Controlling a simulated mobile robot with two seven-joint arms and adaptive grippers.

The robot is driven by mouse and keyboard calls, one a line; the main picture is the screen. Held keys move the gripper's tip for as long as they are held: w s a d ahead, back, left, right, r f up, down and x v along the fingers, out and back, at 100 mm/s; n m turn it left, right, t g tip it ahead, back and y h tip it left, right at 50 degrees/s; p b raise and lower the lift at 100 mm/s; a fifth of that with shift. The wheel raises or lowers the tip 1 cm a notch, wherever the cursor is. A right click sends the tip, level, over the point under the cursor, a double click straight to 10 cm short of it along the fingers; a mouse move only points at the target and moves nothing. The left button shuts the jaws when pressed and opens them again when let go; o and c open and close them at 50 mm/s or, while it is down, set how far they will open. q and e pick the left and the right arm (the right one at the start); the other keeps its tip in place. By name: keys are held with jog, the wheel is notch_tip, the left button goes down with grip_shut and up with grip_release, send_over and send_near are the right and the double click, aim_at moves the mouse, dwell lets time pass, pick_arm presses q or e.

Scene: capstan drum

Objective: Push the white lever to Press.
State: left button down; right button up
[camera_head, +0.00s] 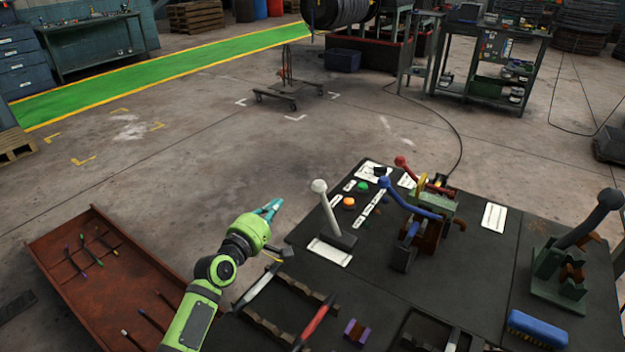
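The white lever (328,208) stands on a dark base on the black table, left of the blue lever. Its round white knob is at the top and its shaft leans a little left. A white label plate lies in front of its base; I cannot read its words. My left gripper (272,208), with teal fingers on a green arm, is left of the white lever, apart from it, near the table's left edge. Its fingers are small in the picture, and I cannot tell whether they are open or shut. My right gripper is not in view.
A blue-knobbed lever (410,200), a red-knobbed lever (423,175) and a grey-knobbed lever (585,225) stand to the right. Coloured buttons (356,192) lie behind the white lever. Racks with tools and a blue brush (538,329) are in front. A red tray (95,265) is at left.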

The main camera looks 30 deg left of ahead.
aim_at(328, 210)
pick_arm(q)
jog(key=w+d+p, duration=0.2)
jog(key=w+d, duration=0.1)
jog(key=w, duration=0.5)
jog(key=shift+w+d+r, duration=0.15)
jog(key=shift+d+r, duration=0.15)
jog(key=shift+r, duration=0.05)
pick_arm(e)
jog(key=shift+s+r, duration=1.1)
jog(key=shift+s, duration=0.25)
pick_arm(q)
jog(key=shift+d+r, duration=0.1)
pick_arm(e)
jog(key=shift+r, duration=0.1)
pick_arm(q)
jog(key=shift+d+r+m+p, duration=0.25)
jog(key=shift+d+m+p, duration=0.05)
jog(key=shift+p, duration=0.25)
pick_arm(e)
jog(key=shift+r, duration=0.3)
